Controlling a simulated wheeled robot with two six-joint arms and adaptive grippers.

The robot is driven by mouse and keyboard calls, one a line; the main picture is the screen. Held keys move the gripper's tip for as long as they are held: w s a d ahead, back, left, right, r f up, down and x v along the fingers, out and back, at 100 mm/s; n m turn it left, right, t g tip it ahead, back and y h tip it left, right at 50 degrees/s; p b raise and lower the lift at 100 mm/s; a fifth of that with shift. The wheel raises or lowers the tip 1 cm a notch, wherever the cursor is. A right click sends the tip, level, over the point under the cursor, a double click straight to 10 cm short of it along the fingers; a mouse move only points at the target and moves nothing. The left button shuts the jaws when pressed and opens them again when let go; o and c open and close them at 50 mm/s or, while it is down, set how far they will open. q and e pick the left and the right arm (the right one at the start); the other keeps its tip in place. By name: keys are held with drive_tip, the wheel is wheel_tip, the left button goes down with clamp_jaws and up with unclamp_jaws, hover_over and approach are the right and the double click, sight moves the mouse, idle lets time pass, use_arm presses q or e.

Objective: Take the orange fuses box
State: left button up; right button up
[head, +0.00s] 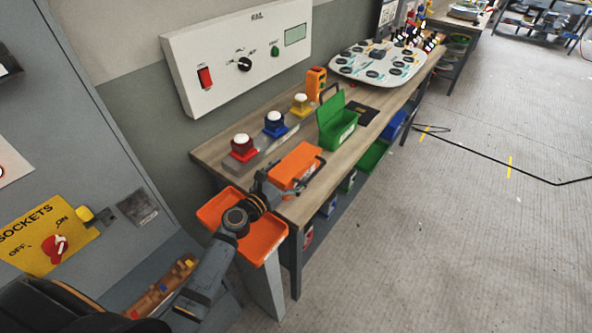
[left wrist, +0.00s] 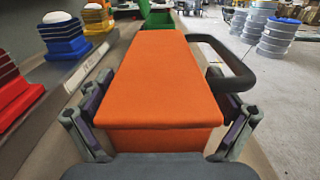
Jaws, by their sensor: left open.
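The orange fuses box (head: 296,164) stands closed on the near end of the wooden workbench, with a dark handle on its right side. In the left wrist view the orange box (left wrist: 165,75) fills the middle. My left gripper (head: 291,194) reaches over an orange tray to the box's near end. Its open fingers (left wrist: 160,120) stand on either side of the box's near part, and I cannot tell whether they touch it. The right gripper is not in view.
An orange tray (head: 211,214) is under my left arm at the bench end. A wall panel (head: 240,55) hangs above. Floor at right is mostly clear.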

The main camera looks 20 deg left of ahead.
use_arm(q)
drive_tip(key=shift+c, duration=0.5)
drive_tip(key=c, duration=1.4)
drive_tip(key=shift+r, duration=0.15)
